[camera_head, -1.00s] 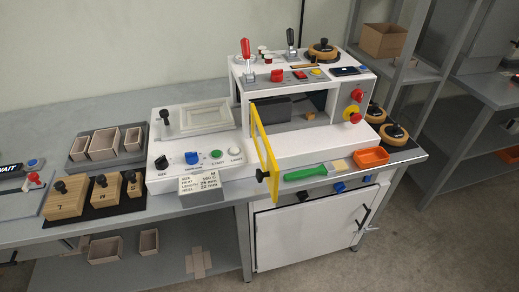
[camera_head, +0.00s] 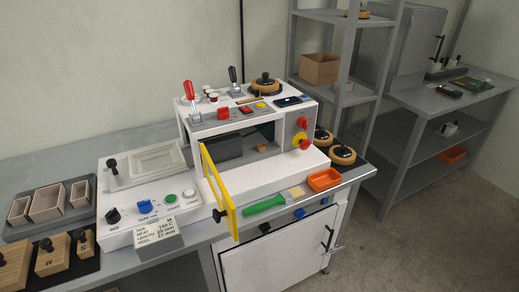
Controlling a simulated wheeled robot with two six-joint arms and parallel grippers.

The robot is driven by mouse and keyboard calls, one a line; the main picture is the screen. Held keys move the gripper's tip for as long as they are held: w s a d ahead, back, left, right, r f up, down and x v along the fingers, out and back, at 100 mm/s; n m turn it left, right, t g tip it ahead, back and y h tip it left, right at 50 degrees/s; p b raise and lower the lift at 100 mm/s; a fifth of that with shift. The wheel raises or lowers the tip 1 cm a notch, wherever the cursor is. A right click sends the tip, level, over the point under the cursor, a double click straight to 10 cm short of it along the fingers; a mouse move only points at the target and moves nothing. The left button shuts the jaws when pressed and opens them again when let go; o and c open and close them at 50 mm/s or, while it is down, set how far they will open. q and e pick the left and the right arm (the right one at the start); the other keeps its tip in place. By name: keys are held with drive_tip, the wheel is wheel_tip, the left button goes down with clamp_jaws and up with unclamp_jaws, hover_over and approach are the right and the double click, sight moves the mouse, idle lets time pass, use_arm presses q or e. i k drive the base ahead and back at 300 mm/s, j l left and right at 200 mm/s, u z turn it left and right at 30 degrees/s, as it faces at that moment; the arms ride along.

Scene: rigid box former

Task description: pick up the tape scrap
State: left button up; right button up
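Neither of my grippers is in view. I cannot tell for sure which thing is the tape scrap. A small tan-brown piece (camera_head: 262,148) lies inside the open chamber of the white box-forming machine (camera_head: 190,127), toward its right side. A thin brown strip (camera_head: 247,99) lies on the machine's top, in front of a round black-and-wood knob (camera_head: 264,85). Both are small, and nothing holds them.
A yellow guard frame (camera_head: 217,190) stands open at the chamber's front left. A green-handled brush (camera_head: 265,205) and an orange tray (camera_head: 324,179) lie along the bench front. Shelves (camera_head: 335,85) stand behind right. Floor on the right is clear.

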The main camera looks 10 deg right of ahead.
sight(261, 147)
drive_tip(key=i+l+u, duration=0.1)
drive_tip(key=l, duration=0.3)
drive_tip(key=i+l, duration=0.2)
drive_tip(key=l, duration=0.25)
drive_tip(key=i+l+u, duration=0.15)
drive_tip(key=l, duration=0.25)
drive_tip(key=i+l, duration=0.15)
drive_tip(key=l, duration=0.3)
drive_tip(key=u, duration=0.05)
